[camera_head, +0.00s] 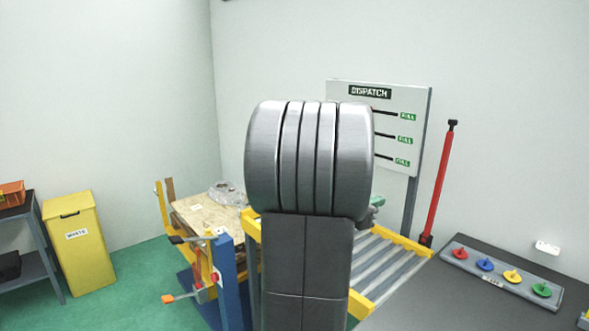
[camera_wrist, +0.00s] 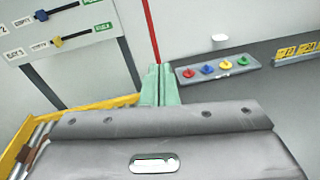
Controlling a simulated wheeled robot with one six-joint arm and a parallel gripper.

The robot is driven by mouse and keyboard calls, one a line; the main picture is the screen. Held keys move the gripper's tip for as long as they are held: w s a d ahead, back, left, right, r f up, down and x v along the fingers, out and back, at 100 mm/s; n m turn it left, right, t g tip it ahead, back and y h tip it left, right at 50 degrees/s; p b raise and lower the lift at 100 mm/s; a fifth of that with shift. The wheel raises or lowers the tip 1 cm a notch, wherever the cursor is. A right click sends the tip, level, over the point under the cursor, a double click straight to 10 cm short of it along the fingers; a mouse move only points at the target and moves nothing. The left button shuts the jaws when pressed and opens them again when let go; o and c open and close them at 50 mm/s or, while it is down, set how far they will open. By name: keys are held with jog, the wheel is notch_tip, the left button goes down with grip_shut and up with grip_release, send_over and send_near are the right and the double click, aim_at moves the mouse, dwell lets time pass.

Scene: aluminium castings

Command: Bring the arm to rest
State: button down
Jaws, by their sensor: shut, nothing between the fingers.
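My arm's large grey ribbed link stands upright in the middle of the head view and hides much of what is behind it. My gripper (camera_wrist: 158,84) shows in the wrist view as two green fingers close together, shut with nothing between them. They stand above a grey plate with a slot, in front of the wall and the edge of the dark bench. In the head view only a small green part of it (camera_head: 377,201) shows past the right side of my arm.
A roller conveyor (camera_head: 385,262) with yellow rails lies behind my arm. A dark bench (camera_head: 440,300) holds a strip of coloured knobs (camera_head: 500,277). A dispatch board (camera_head: 405,130) and red post (camera_head: 440,185) stand behind. A metal casting (camera_head: 228,193) lies on wooden board. Yellow waste bin (camera_head: 80,250) stands left.

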jog(key=s+a+f+t+h+b, duration=0.1)
jog(key=s+a+f+b, duration=0.1)
jog(key=f+b, duration=0.3)
jog(key=shift+s+a+f+h+b, duration=0.4)
jog(key=shift+a+f, duration=0.15)
jog(key=shift+f, duration=0.3)
